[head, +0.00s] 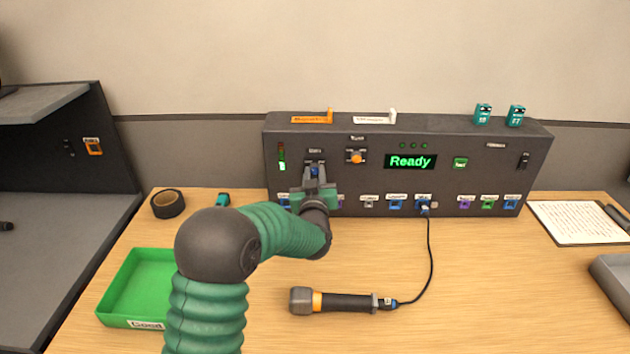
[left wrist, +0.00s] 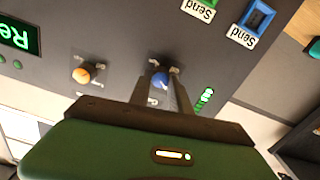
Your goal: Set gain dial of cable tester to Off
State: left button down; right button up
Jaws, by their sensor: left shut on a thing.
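The cable tester (head: 400,133) is a dark grey panel box at the back of the table, its green display reading "Ready". My left gripper (head: 315,172) reaches its front at the left part and is shut on a blue dial, which shows between the fingers (left wrist: 160,82) in the left wrist view. The blue dial (left wrist: 159,78) sits on the panel; its label and pointer are mostly hidden or too small to read. An orange knob (head: 356,157) is to the right of it, and also shows in the left wrist view (left wrist: 82,75). My right gripper is not in view.
A green tray (head: 125,290), black tape roll (head: 168,204) and small teal plug (head: 222,199) lie at the left. A handheld tool (head: 345,303) with a cable to the panel lies in front. A paper sheet (head: 580,222) is at the right. Sockets line the panel's lower edge.

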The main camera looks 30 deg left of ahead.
pick_arm(q)
jog(key=n+b, duration=0.1)
jog(key=n, duration=0.1)
jog(key=f+n+b, duration=0.1)
jog(key=shift+f+n+b, duration=0.15)
jog(key=shift+n+b, duration=0.2)
jog(key=shift+n, duration=0.05)
jog(key=shift+d+r+n+b, duration=0.1)
jog(key=shift+n+b, duration=2.55)
jog(key=shift+n, duration=0.4)
jog(key=shift+d+r+n+b, duration=0.1)
jog(key=shift+n+b, duration=2.55)
jog(key=shift+n, duration=0.4)
jog(key=shift+r, duration=0.1)
jog(key=c, duration=1.5)
grip_release()
jog(key=shift+w, duration=0.1)
jog(key=o, duration=0.3)
jog(key=shift+w+a, duration=0.1)
